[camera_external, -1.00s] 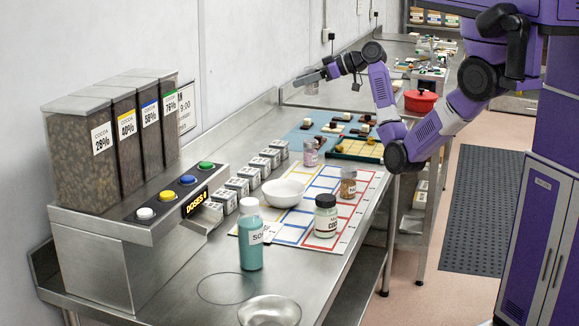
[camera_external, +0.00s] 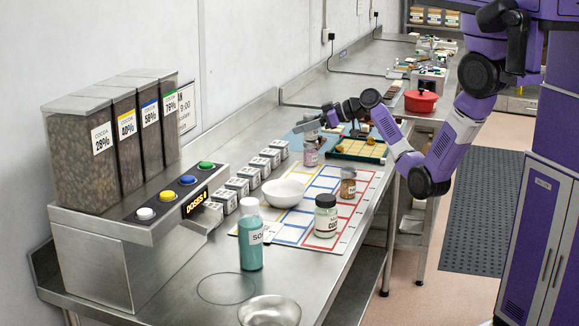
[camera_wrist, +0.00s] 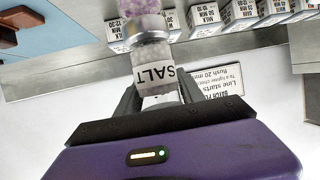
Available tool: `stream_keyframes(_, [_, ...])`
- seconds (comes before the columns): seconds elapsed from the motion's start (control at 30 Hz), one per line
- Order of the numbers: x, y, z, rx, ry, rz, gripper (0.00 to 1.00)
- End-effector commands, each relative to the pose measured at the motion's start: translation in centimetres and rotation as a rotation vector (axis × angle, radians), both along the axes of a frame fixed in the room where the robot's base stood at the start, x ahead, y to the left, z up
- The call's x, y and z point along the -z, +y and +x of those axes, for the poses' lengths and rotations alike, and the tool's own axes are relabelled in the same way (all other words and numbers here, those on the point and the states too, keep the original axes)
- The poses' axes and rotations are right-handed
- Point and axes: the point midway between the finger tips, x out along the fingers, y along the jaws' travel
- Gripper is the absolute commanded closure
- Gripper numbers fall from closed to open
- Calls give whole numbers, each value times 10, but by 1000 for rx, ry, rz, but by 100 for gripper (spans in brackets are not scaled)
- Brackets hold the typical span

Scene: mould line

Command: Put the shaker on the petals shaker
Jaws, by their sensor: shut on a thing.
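My gripper (camera_external: 322,119) is shut on the salt shaker (camera_external: 308,126), a small clear shaker with a white "SALT" label (camera_wrist: 154,74), which also shows between my fingers in the wrist view. The petals shaker (camera_external: 310,156) is a clear jar with pink-purple contents, standing on the worktop by the far end of the printed mat. The held shaker is upright just above it. In the wrist view the petals shaker (camera_wrist: 141,8) lines up with the salt shaker, its grey cap between them. I cannot tell whether they touch.
A green tray (camera_external: 358,150) lies behind at right.

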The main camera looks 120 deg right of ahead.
Motion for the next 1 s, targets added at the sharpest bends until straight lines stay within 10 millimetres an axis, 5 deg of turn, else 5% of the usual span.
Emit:
stream_keyframes(0.37, [4, 0, 0, 1, -2, -3, 99])
stream_keyframes(0.4, [4, 0, 0, 1, -1, -2, 49])
stream_keyframes(0.5, [3, 0, 0, 1, -1, -2, 33])
stream_keyframes(1.0, [-5, 7, -12, 4, -2, -3, 33])
